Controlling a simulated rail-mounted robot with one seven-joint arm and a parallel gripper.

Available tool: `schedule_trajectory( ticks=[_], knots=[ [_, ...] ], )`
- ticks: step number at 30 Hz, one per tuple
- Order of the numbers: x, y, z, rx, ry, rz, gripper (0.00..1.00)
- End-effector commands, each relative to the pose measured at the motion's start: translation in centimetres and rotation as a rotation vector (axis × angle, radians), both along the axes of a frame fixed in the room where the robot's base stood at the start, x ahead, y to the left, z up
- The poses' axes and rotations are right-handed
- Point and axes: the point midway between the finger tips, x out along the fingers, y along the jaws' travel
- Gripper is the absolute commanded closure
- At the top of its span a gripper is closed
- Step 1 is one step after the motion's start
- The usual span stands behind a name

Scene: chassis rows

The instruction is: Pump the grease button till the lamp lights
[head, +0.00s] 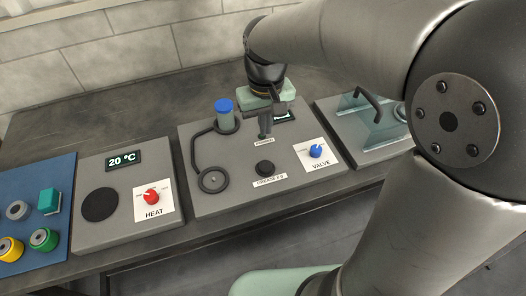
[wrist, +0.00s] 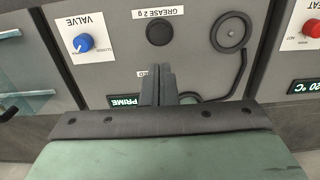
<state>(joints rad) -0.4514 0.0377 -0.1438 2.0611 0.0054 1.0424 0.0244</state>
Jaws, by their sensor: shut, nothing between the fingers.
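The black grease button (head: 265,168) sits on the middle grey panel (head: 240,190), above a label reading GREASE 2 g. It also shows in the wrist view (wrist: 159,32). My gripper (head: 265,134) is shut and empty, fingers pointing down over the panel, behind the button and apart from it. In the wrist view the closed fingertips (wrist: 166,70) cover part of a small label ending in "ED". No lamp can be made out; my fingers hide that spot. A small display (wrist: 126,100) reads PRIME, partly covered by my gripper.
A blue valve knob (head: 316,151) is right of the button. A blue-capped container (head: 224,112) and a hose to a round fitting (head: 213,180) are left. Beyond stand a HEAT panel (head: 95,235) with a red knob (head: 151,197) and a clear box with a handle (head: 368,118).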

Motion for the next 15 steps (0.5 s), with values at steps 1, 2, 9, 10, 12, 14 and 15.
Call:
schedule_trajectory(
  ticks=[1,2,9,10,12,14,15],
  knots=[
    [-0.05,0.13,0.31,0.0,0.0,0.003,1.0],
    [-0.05,0.12,0.42,0.001,0.0,0.003,1.0],
    [-0.01,-0.01,0.6,0.001,0.001,0.0,1.0],
    [-0.01,-0.01,0.6,0.001,0.001,0.0,1.0],
    [-0.02,-0.01,0.6,0.001,0.001,0.0,1.0],
    [-0.02,-0.01,0.54,0.001,0.001,0.0,1.0],
    [-0.03,-0.01,0.4,0.0,0.002,0.0,1.0]
  ],
)
